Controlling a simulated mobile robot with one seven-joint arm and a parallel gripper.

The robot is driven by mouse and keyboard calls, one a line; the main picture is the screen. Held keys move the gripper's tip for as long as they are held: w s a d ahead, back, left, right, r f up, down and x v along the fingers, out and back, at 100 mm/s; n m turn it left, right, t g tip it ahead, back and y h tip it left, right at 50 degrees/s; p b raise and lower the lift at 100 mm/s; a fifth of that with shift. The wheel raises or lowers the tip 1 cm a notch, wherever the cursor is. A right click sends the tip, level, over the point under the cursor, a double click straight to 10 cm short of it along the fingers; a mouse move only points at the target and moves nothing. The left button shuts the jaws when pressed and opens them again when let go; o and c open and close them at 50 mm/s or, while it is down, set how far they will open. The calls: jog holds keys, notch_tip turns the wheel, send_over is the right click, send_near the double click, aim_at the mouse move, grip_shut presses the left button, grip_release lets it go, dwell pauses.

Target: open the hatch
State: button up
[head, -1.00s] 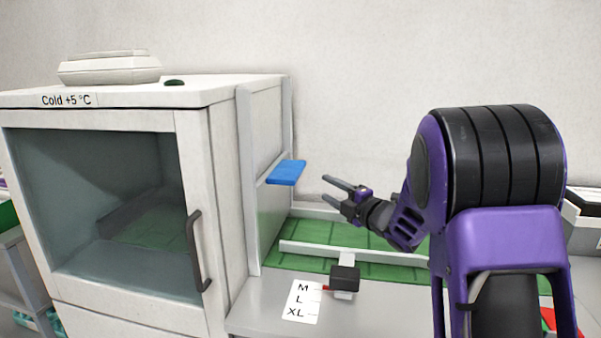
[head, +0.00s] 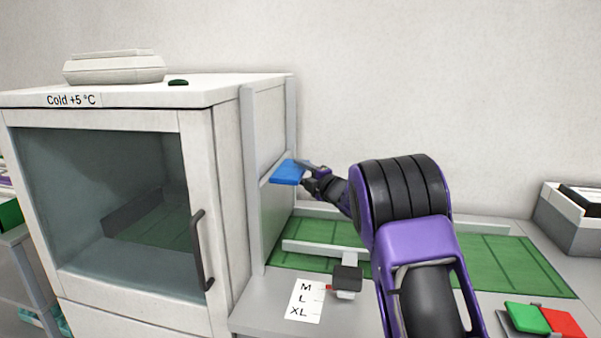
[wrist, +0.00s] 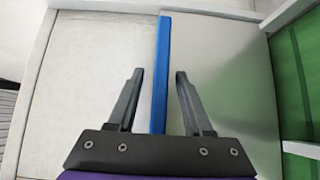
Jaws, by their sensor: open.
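The hatch is a panel (head: 277,215) in the right side of the white cold cabinet, between two upright rails. A blue handle plate (head: 287,173) sticks out from it. In the wrist view the blue plate (wrist: 161,75) stands edge-on between my two fingers. My gripper (head: 308,172) is at the plate's right end in the head view. In the wrist view my gripper (wrist: 157,85) is open, one finger on each side of the plate, with a visible gap to both. The hatch looks down in its rails.
The cabinet's glass door (head: 110,200) is shut. A green conveyor (head: 480,255) runs on the bench beside the hatch. A black slider block (head: 347,278) stands by an M, L, XL label (head: 305,300). Green (head: 527,317) and red (head: 563,322) pads lie at the right.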

grip_shut()
dwell(1.4)
